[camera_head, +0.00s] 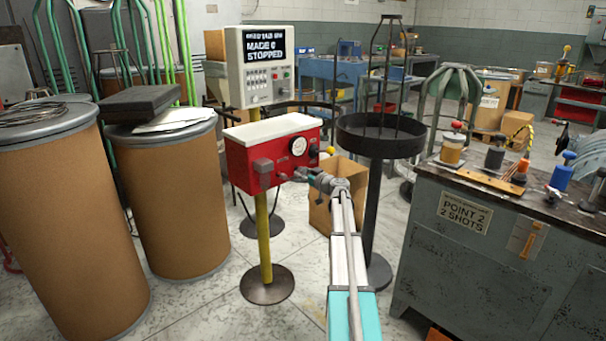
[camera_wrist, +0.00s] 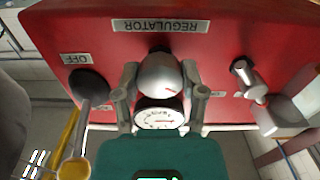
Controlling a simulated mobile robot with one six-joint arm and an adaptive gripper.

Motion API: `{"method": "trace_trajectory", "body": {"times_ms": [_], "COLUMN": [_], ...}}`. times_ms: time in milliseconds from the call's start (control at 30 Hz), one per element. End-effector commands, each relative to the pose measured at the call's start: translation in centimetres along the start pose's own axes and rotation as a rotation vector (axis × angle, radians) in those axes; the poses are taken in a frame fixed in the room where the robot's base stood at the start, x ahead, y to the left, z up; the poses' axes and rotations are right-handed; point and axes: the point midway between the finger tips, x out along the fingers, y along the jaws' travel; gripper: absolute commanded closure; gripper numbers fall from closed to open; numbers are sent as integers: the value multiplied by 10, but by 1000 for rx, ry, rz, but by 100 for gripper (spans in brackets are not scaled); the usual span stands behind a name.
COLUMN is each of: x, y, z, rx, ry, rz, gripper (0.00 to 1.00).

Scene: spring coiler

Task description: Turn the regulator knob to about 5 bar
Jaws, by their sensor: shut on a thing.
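The regulator is a red box with a pale top (camera_head: 240,150) on a yellow post. Its front fills the wrist view, with an upside-down REGULATOR label (camera_wrist: 161,26). The silver, rounded knob (camera_wrist: 160,76) has a small red mark and sits between my gripper's two grey fingers (camera_wrist: 163,88), shut on it. A round white gauge (camera_wrist: 157,117) shows just below the knob in that view, partly covered by my gripper; its reading is too small to tell. The gauge also shows in the head view (camera_head: 298,146). There, my gripper (camera_head: 284,176) reaches the box's front, and the knob is hard to make out.
A silver fitting (camera_wrist: 243,72) is on the other side. A display panel reading STOPPED (camera_head: 262,65), a dark round tray stand (camera_head: 380,140) and a cardboard box (camera_head: 345,175) stand close by.

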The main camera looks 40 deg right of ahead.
Motion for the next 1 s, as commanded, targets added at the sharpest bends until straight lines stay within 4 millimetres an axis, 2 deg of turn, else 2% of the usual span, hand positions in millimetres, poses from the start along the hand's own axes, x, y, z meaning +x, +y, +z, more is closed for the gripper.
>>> {"method": "trace_trajectory", "body": {"times_ms": [33, 100, 533, 767, 1000], "x": [0, 0, 0, 0, 1], "y": [0, 0, 0, 0, 0], "z": [0, 0, 0, 0, 0], "rx": [0, 0, 69, 205, 413], "ry": [0, 0, 0, 0, 1], "rz": [0, 0, 0, 0, 0], "gripper": [85, 95, 95, 95, 95]}}
